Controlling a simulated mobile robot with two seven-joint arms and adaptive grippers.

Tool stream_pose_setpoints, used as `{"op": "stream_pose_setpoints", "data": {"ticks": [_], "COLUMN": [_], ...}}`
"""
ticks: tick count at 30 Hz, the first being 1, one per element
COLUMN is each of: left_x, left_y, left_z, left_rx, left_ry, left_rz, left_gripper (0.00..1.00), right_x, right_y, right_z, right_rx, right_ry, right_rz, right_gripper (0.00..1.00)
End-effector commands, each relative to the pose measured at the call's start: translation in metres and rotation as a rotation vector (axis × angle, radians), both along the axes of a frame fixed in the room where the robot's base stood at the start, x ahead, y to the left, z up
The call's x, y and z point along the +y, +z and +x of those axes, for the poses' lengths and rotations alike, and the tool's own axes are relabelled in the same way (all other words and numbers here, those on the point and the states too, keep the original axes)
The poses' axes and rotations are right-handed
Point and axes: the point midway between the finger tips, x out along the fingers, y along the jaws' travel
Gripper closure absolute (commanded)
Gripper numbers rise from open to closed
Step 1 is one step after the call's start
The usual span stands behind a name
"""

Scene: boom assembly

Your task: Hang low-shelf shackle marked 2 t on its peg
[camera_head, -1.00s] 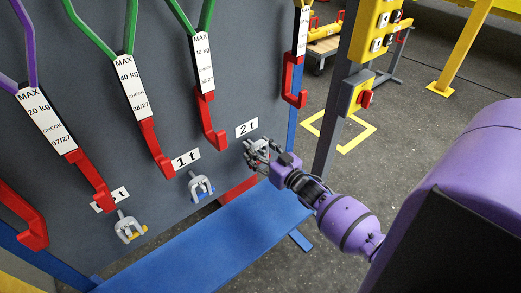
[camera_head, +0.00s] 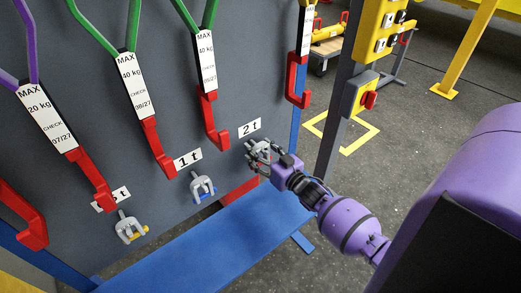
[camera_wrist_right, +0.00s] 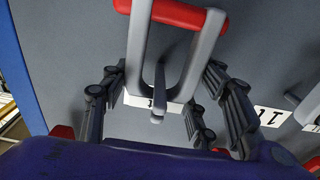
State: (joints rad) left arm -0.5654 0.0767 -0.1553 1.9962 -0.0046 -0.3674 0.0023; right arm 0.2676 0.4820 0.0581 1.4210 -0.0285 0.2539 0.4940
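The low-shelf shackle is grey with a red pin. In the right wrist view the shackle (camera_wrist_right: 205,50) fills the top middle, its red pin (camera_wrist_right: 175,14) at the upper edge. A grey peg (camera_wrist_right: 158,95) shows inside its bow, so the shackle is around the peg. The 2 t label (camera_head: 248,128) is on the panel just above, in the head view. My right gripper (camera_head: 260,151) is at this peg. In the wrist view its fingers (camera_wrist_right: 165,75) stand spread on both sides of the shackle, seemingly apart from it. My left gripper is out of view.
Red hooks (camera_head: 215,125) on slings hang above. A blue shelf (camera_head: 220,240) runs below. A grey post (camera_head: 335,130) stands to the right.

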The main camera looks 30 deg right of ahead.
Motion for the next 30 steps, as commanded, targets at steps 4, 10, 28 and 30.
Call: {"op": "stream_pose_setpoints", "data": {"ticks": [4, 10, 28, 30], "left_x": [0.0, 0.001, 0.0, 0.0], "left_y": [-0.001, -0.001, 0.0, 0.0], "left_z": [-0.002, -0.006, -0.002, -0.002], "left_rx": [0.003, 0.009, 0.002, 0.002], "left_ry": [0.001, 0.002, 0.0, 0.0], "left_rz": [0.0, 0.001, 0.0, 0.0], "left_gripper": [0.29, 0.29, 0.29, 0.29], "right_x": [0.0, 0.0, -0.007, -0.008], "right_y": [0.002, 0.001, -0.001, 0.0], "right_z": [0.001, 0.0, -0.076, -0.089], "right_rx": [-0.004, -0.002, 0.003, 0.001], "right_ry": [0.001, 0.0, -0.001, -0.001], "right_rz": [0.0, 0.0, 0.0, 0.0], "right_gripper": [0.26, 0.23, 0.23, 0.23]}}
